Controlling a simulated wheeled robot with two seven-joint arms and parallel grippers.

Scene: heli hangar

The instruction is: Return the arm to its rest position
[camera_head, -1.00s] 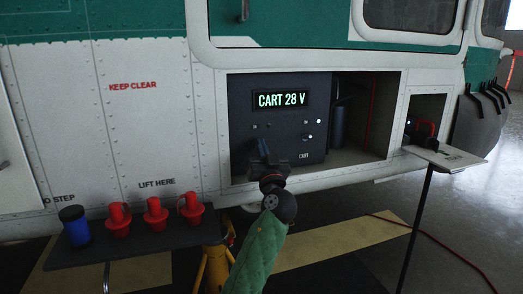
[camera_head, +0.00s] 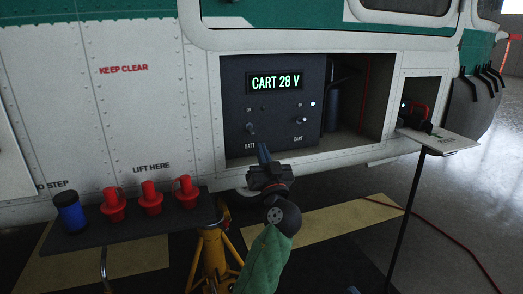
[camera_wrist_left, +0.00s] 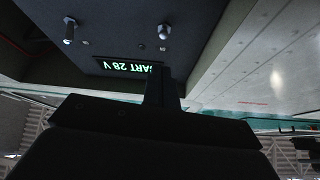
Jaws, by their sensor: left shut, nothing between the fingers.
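My left arm, in a green sleeve, comes up from the bottom of the head view. Its left gripper (camera_head: 264,153) is shut and empty, just below and in front of the dark power panel (camera_head: 235,85). The panel's display reads "CART 28 V" in green, with BATT and CART switches under it. In the left wrist view the shut fingers (camera_wrist_left: 162,88) stand out in front of the panel (camera_wrist_left: 120,25), which appears upside down. A gap shows between the gripper and the switches. My right gripper is not in view.
A dark shelf (camera_head: 130,238) at the left holds a blue capped cylinder (camera_head: 71,214) and several red plugs (camera_head: 151,199). A yellow jack (camera_head: 213,258) stands below. A small stand (camera_head: 443,144) is at the right, with a red cable (camera_head: 450,247) on the floor.

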